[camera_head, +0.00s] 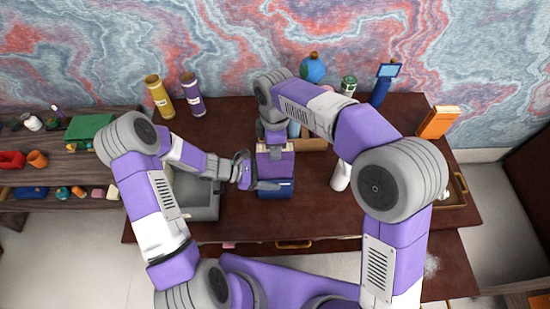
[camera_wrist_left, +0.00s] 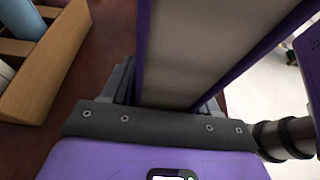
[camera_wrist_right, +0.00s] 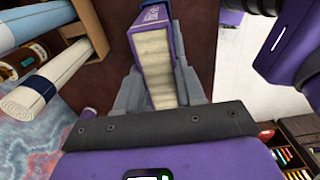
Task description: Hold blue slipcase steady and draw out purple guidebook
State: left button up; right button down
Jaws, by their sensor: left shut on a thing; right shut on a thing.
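The blue slipcase (camera_head: 277,192) is on the dark desk at centre in the head view. The purple guidebook (camera_head: 276,164) shows beyond it, on its far side. My left gripper (camera_head: 262,184) is shut on the slipcase from the left. In the left wrist view, a broad grey face with purple-blue edges lies between its fingers. My right gripper (camera_head: 275,143) is shut on the guidebook's far end. The right wrist view shows the guidebook's purple cover and cream pages (camera_wrist_right: 154,60) between the fingers. How far the guidebook sits inside the slipcase is unclear.
A grey tray (camera_head: 204,209) lies left of the slipcase. A wooden organizer (camera_head: 314,145) stands close behind right. A white roll (camera_head: 341,176) is to the right. Yellow (camera_head: 160,96) and purple (camera_head: 193,95) bottles, a globe (camera_head: 312,69) and an orange box (camera_head: 438,122) line the back.

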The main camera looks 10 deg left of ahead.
notch_tip(320, 180, up, 7)
dwell(0.3)
pick_arm(q)
jog(key=o, duration=1.2)
jog(key=v, duration=1.2)
